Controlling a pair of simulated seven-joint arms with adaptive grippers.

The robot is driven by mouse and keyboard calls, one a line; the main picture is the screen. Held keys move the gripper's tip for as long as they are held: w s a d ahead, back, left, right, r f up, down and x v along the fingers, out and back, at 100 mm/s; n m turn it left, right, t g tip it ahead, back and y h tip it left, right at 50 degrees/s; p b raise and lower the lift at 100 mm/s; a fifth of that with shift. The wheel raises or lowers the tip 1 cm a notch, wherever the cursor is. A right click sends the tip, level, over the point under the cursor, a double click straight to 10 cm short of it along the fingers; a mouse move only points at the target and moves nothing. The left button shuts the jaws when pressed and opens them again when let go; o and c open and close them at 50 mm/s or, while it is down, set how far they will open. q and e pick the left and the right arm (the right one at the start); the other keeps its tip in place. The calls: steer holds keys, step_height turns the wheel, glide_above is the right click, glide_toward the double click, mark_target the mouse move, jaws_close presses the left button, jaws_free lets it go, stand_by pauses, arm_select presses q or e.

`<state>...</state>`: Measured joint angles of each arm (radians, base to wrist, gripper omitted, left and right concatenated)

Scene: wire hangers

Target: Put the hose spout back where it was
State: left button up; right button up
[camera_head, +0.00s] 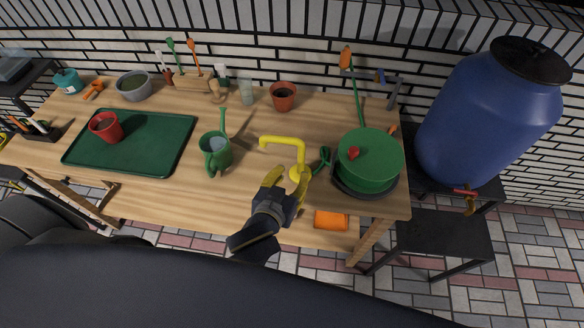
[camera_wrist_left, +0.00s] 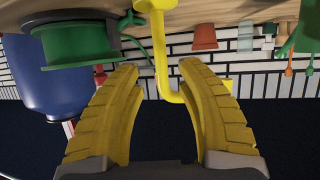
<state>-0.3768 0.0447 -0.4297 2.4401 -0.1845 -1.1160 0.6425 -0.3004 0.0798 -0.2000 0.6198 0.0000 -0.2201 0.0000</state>
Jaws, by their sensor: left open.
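A yellow bent pipe spout (camera_head: 302,153) stands upright on the wooden table, its top arm bending left. It also shows in the left wrist view (camera_wrist_left: 160,50), between my fingers. My left gripper (camera_head: 287,180) is open at the spout's lower part; its yellow fingers (camera_wrist_left: 158,72) stand apart with a gap. I cannot tell whether either finger touches it. A green reel (camera_head: 378,150) with a red knob sits right of the spout, also in the wrist view (camera_wrist_left: 75,42). A green hose with an orange nozzle (camera_head: 346,58) rises behind the reel. My right gripper is not in view.
A green watering can (camera_head: 215,152) stands left of the spout. A green tray (camera_head: 165,148) holds a red cup (camera_head: 106,127). A terracotta pot (camera_head: 283,97) stands behind. A blue barrel (camera_head: 480,120) is at right.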

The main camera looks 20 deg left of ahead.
arm_select(q)
steer(key=shift+v, duration=1.45)
steer(key=s+a+f+m+g+y, duration=0.3)
steer(key=s+a+f, duration=0.25)
steer(key=a, duration=0.45)
steer(key=s+a+f+m+g+y, duration=0.2)
steer(key=s+a+f+m+g, duration=0.15)
steer(key=a+f, duration=0.45)
steer(key=s+d+f+g+h, duration=0.1)
steer(key=s+d+f+h, duration=0.1)
steer(key=f, duration=1.3)
steer(key=s+d+f+g+h, duration=0.1)
steer(key=s+d+f+g, duration=0.1)
steer(key=f, duration=1.3)
steer(key=s+f+n+g+h, duration=0.1)
steer(key=s+f+n+g, duration=0.1)
steer(key=s+f, duration=1.7)
steer(key=shift+s+d+f+n+h, duration=0.2)
steer(key=shift+s+d+n+h, duration=0.15)
steer(key=shift+s+n, duration=0.35)
steer(key=shift+s, duration=0.1)
